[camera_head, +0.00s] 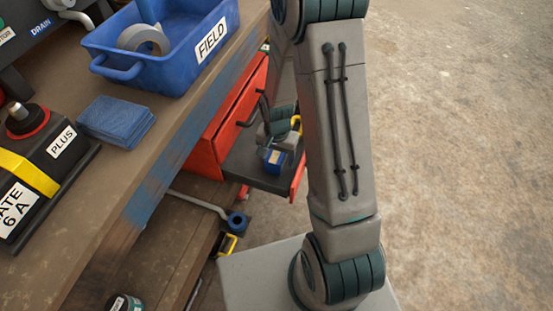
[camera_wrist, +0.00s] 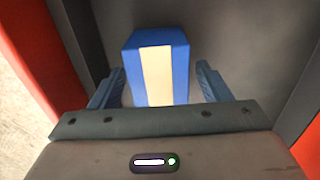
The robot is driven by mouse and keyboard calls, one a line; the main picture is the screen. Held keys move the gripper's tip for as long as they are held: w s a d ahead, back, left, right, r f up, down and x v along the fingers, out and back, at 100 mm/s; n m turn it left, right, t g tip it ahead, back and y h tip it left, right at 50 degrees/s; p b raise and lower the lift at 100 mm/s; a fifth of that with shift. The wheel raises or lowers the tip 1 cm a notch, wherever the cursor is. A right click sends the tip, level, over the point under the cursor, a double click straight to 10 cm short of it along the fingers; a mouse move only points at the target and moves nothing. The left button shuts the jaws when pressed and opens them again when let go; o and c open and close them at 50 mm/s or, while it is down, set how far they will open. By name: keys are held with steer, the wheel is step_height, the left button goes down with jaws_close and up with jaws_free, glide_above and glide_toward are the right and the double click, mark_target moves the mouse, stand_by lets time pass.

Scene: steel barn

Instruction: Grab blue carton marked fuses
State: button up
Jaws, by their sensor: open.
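A blue carton (camera_wrist: 180,75) with a cream stripe stands in the open drawer (camera_head: 248,168) of a red cabinet. In the head view a small blue box (camera_head: 274,158), apparently the same carton, shows in the drawer below my gripper (camera_head: 277,146). No fuses marking is readable on it. In the wrist view my gripper (camera_wrist: 158,85) is open, one blue finger on each side of the carton, with visible gaps. The carton's lower near part is hidden behind the gripper body.
The drawer's grey walls and red sides (camera_wrist: 38,65) stand close around. The red cabinet (camera_head: 215,140) sits under a wooden workbench (camera_head: 150,165). On the bench are a blue FIELD bin (camera_head: 175,75), folded blue cloths (camera_head: 115,120) and a black PLUS box (camera_head: 45,160). Open floor lies right.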

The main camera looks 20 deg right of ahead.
steer(key=shift+f, duration=0.15)
steer(key=c, duration=1.1)
